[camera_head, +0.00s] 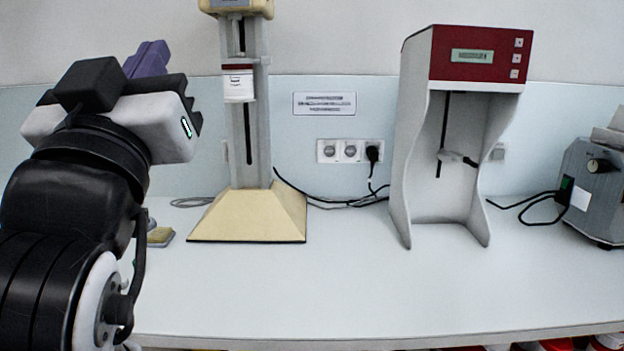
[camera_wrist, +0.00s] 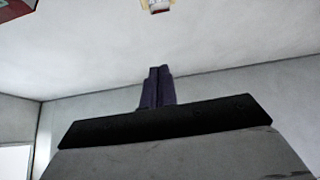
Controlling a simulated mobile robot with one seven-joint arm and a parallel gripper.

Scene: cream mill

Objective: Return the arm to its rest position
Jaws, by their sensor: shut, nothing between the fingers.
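My gripper (camera_head: 151,52) is at the left in the head view, raised above the bench and pointing up and away. Its purple fingers show behind the black and white hand. In the wrist view the fingers of my gripper (camera_wrist: 157,84) stand close together, shut with nothing between them. My black arm fills the left edge of the head view and hides that part of the bench.
A white bench (camera_head: 370,285) has a wide clear front. On it stand a cream-based column machine (camera_head: 250,215), a red-topped grey machine (camera_head: 480,60) and a grey box with a knob (camera_head: 590,185). Black cables (camera_head: 335,203) run along the back to wall sockets (camera_head: 349,151).

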